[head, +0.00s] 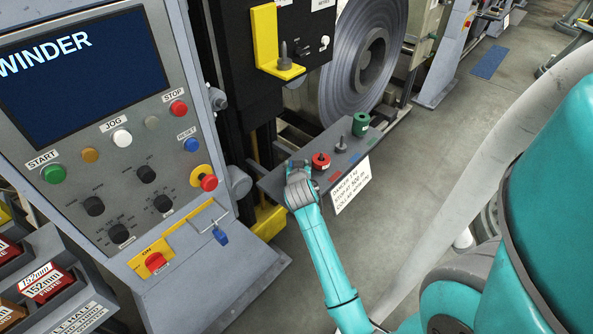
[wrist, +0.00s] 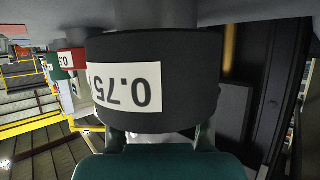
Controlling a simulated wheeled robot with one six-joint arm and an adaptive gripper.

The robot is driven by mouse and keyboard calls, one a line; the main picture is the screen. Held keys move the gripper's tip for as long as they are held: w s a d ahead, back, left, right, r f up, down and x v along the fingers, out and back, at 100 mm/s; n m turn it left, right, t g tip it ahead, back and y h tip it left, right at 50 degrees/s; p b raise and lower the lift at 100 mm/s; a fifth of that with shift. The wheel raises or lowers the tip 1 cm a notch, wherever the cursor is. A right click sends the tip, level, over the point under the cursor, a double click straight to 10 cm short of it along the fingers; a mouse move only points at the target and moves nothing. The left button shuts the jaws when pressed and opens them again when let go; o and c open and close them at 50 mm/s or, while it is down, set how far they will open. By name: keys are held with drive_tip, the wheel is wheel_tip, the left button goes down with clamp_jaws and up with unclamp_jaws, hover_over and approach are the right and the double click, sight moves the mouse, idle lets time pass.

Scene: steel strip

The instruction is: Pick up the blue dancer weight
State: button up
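My gripper (head: 297,172) is at the left end of the grey weight shelf (head: 268,184) in the head view, beside the red weight (head: 321,161). The wrist view is filled by a dark, nearly black round weight (wrist: 150,48) with an upside-down white label reading 0.75. No clear blue shows on it. My two gripper fingers (wrist: 160,140) reach to its lower edge in that picture, one at each side. Their tips are hidden behind the weight, so I cannot tell whether they grip it. In the head view my gripper hides this weight. No plainly blue weight shows elsewhere.
A bare peg (head: 342,146) and a green weight (head: 361,123) stand farther along the shelf. A white danger sign (head: 350,185) hangs at its front. The winder control panel (head: 110,205) is left, a yellow bracket (head: 264,35) above, a steel coil (head: 345,70) behind.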

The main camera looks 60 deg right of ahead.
clamp_jaws()
drive_tip(key=shift+r, duration=0.1)
drive_tip(key=shift+r, duration=0.1)
wheel_tip(320, 180, up, 10)
idle(0.4)
